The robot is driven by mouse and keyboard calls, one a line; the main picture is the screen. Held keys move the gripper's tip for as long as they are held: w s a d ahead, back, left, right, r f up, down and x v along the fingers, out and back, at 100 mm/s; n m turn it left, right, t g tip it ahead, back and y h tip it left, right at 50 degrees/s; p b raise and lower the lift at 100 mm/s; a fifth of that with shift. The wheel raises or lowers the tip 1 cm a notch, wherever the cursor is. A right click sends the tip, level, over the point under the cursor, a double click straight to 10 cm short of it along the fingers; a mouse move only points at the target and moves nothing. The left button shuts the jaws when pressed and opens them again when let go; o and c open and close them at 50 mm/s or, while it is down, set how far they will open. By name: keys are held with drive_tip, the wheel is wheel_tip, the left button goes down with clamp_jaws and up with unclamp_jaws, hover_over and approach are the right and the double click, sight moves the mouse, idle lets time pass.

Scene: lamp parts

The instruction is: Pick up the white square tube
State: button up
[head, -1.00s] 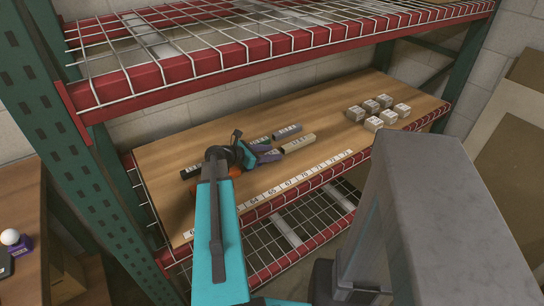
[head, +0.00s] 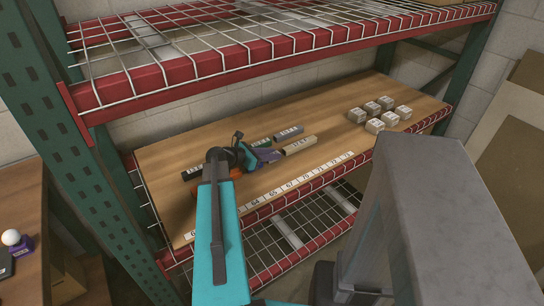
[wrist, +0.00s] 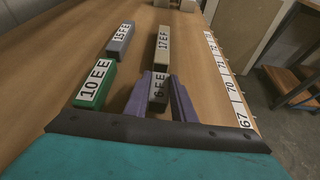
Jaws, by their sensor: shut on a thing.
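In the wrist view, the two purple fingers of my gripper (wrist: 158,97) are shut on the sides of a short square tube (wrist: 158,88) labelled 6 E E. Its top is pale and its near end is shaded, and I take it to be the white square tube. I cannot tell whether it touches the board. In the head view, my purple gripper (head: 265,155) is low over the wooden shelf, and the held tube is hidden there behind the fingers and wrist.
A green tube (wrist: 95,84) and a grey-purple tube (wrist: 120,41) lie left of my gripper. A tan tube (wrist: 163,46) lies just beyond. Several pale blocks (head: 375,125) stand at the shelf's right. The upper wire shelf (head: 260,40) hangs above. Number labels (head: 300,180) line the front edge.

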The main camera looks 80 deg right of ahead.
drive_tip(key=shift+r, duration=0.15)
drive_tip(key=shift+r, duration=0.9)
drive_tip(key=shift+s+a+r, duration=0.1)
drive_tip(key=shift+a+r, duration=0.3)
drive_tip(key=shift+r, duration=0.3)
drive_tip(key=a, duration=0.5)
drive_tip(key=s+a+b, duration=0.1)
drive_tip(key=a, duration=0.1)
drive_tip(key=shift+a+r, duration=0.2)
drive_tip(key=shift+r, duration=0.15)
drive_tip(key=shift+r+p, duration=0.2)
drive_tip(key=shift+p, duration=0.3)
drive_tip(key=a+p, duration=0.1)
drive_tip(key=p, duration=0.3)
drive_tip(key=a+p, duration=0.2)
drive_tip(key=p, duration=0.3)
drive_tip(key=shift+s+r, duration=0.2)
drive_tip(key=a+p, duration=0.1)
drive_tip(key=p, duration=0.1)
drive_tip(key=a+p, duration=0.1)
drive_tip(key=p, duration=0.1)
drive_tip(key=a+p, duration=0.1)
drive_tip(key=p, duration=0.1)
drive_tip(key=shift+s+r, duration=0.1)
drive_tip(key=shift+s, duration=0.15)
drive_tip(key=shift+s+a+p, duration=0.1)
drive_tip(key=shift+a+p, duration=0.65)
drive_tip(key=shift+p, duration=0.35)
